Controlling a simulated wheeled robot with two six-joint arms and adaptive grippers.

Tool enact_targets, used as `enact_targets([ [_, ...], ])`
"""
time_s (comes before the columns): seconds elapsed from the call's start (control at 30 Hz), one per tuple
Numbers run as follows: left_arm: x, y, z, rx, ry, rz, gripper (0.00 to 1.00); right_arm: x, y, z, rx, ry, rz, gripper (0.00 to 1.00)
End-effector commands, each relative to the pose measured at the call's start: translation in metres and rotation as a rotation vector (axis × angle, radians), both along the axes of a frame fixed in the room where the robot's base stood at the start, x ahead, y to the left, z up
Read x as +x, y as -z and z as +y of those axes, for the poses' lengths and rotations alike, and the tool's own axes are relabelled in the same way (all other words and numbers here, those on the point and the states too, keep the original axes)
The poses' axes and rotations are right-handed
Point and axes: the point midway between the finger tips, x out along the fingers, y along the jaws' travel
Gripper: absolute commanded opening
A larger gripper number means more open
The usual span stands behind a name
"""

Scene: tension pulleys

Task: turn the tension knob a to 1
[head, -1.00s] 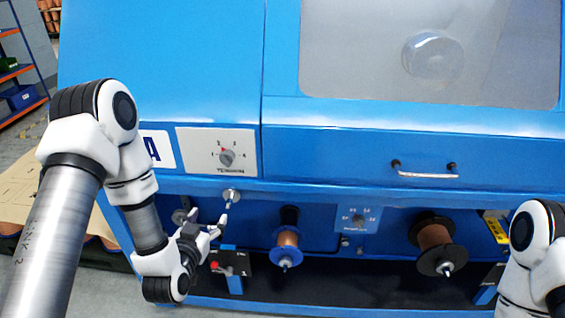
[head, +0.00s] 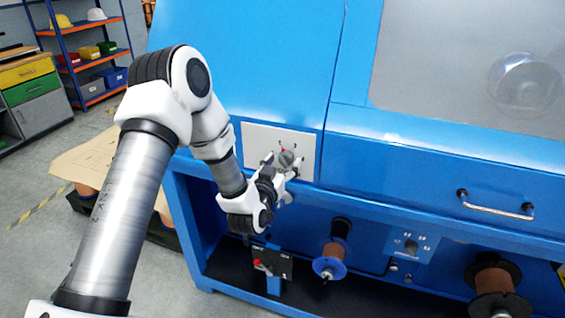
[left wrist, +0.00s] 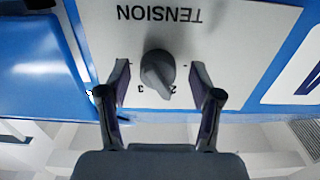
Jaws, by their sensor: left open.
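The tension knob a (head: 287,158) is a grey dial on a light panel (head: 256,145) on the blue machine's front. In the left wrist view the knob (left wrist: 157,72) appears upside down with the word TENSION above it, and its pointed end seems to lie near the 2 mark. My left gripper (head: 284,173) is at the panel. In the left wrist view its open fingers (left wrist: 161,84) stand on either side of the knob, with gaps visible on both sides. The 1 mark is not clear in either view. My right gripper is not in view.
Below the panel are a spool (head: 331,252), a small lower dial (head: 411,246) and a box with a red knob (head: 272,263). A drawer handle (head: 496,207) juts out at right. Shelves (head: 90,60) stand at the back left, with open floor before them.

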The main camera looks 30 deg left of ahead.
Motion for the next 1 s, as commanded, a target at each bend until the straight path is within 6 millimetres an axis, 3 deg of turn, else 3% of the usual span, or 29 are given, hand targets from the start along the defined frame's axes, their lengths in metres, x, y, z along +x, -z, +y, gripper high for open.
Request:
enact_targets([
  [0.17, 0.000, 0.000, 0.000, 0.000, 0.000, 0.000, 0.65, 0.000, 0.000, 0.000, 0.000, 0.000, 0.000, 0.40],
  [0.33, 0.000, 0.000, 0.000, 0.000, 0.000, 0.000, 0.08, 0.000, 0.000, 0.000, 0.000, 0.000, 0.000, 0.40],
  [0.37, 0.000, 0.000, 0.000, 0.000, 0.000, 0.000, 0.05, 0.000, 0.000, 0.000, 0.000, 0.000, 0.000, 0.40],
  [0.73, 0.000, 0.000, 0.000, -0.026, 0.000, -0.008, 0.05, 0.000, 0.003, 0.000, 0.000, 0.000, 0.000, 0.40],
  [1.0, 0.000, 0.002, 0.000, -0.150, 0.000, -0.039, 0.05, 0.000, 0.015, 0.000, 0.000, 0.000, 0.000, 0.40],
])
